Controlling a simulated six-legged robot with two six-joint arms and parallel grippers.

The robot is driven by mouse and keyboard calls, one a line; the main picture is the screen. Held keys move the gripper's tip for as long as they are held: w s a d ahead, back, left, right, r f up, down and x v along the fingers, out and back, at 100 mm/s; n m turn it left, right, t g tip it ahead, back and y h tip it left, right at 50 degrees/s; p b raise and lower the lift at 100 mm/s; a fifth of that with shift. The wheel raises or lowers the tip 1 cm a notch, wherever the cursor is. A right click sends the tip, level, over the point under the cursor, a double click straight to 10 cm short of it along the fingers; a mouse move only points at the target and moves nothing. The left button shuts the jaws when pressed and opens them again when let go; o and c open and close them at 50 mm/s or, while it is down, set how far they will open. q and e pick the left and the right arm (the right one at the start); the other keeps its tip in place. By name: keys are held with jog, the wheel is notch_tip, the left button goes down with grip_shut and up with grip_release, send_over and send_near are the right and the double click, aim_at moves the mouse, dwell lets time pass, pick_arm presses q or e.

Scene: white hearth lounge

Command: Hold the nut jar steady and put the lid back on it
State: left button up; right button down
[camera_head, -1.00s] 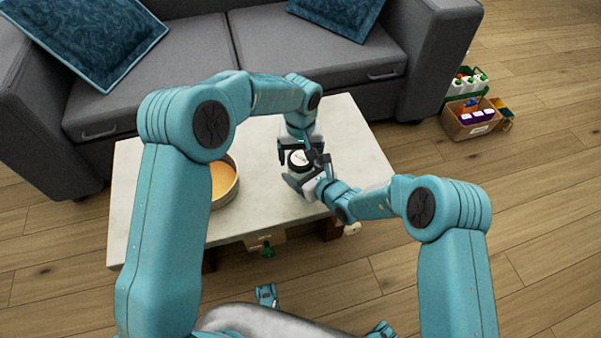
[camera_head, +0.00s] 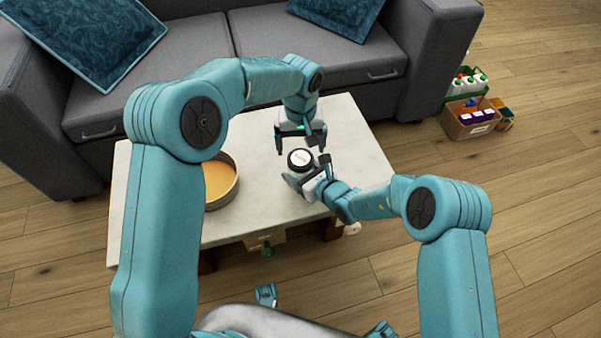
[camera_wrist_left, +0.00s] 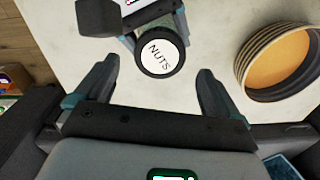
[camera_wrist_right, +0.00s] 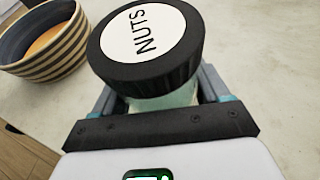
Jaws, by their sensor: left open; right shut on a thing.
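The nut jar (camera_wrist_right: 165,103) stands on the table between the fingers of my right gripper (camera_head: 306,172), which is shut on it. The black lid (camera_head: 300,158) with a white "NUTS" label sits on top of the jar's mouth. It also shows in the left wrist view (camera_wrist_left: 160,56) and the right wrist view (camera_wrist_right: 148,45). Whether it is fully seated I cannot tell. My left gripper (camera_head: 301,145) is open and empty, just behind and above the lid, apart from it. Most of the jar's body is hidden by the lid and my right gripper.
A striped bowl (camera_wrist_right: 45,48) with an orange inside stands on the pale table (camera_head: 260,200), left of the jar. A grey sofa (camera_head: 200,70) stands behind the table. A cardboard box (camera_head: 470,128) and a green crate are on the floor at right. The tabletop right of the jar is clear.

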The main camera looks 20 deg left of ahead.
aim_at(301, 158)
pick_arm(q)
jog(key=r+n, duration=0.1)
jog(key=n, duration=0.2)
jog(key=shift+r, duration=0.35)
jog(key=r+n, duration=0.1)
jog(key=n, duration=0.3)
jog(key=shift+r, duration=0.4)
jog(key=shift+f, duration=4.05)
jog(key=c, duration=1.1)
jog(key=m, duration=0.7)
